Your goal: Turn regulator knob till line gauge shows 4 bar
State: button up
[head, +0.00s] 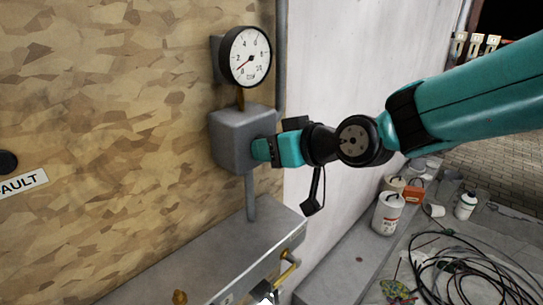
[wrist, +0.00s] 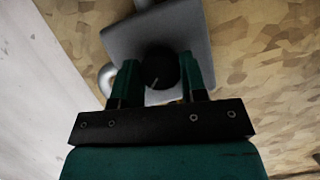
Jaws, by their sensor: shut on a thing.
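The round line gauge (head: 246,57) has a white face and black rim, and sits above the grey regulator body (head: 236,138) on the wall. Its red needle points to the lower left, near the 0 end of the scale, well below 4. My gripper (head: 262,150) is at the right side of the regulator body. In the wrist view its teal fingers (wrist: 159,72) are shut on the black regulator knob (wrist: 161,66), one on each side. A pale mark shows on the knob's face. In the head view the knob is hidden by the fingers.
A pipe runs from the regulator down to a grey metal ledge (head: 215,262). A label (head: 22,184) and a black button (head: 8,162) are on the board at left.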

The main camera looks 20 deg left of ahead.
jog(key=shift+w+d+f+m+g+y+b, duration=0.1)
jog(key=shift+m+g+y+b, duration=0.6)
jog(key=shift+m, duration=0.8)
jog(key=shift+f+m+g+y+b, duration=0.1)
jog(key=shift+m+g+y+b, duration=0.6)
jog(key=shift+m, duration=0.8)
jog(key=shift+r, duration=0.1)
jog(key=o, duration=0.9)
jog(key=b+v, duration=0.1)
jog(key=v, duration=0.4)
jog(key=b+v, duration=0.2)
jog(key=v, duration=0.4)
jog(key=b+v, duration=0.2)
jog(key=v, duration=0.4)
jog(key=shift+w+d+r, duration=0.15)
jog(key=shift+r, duration=0.15)
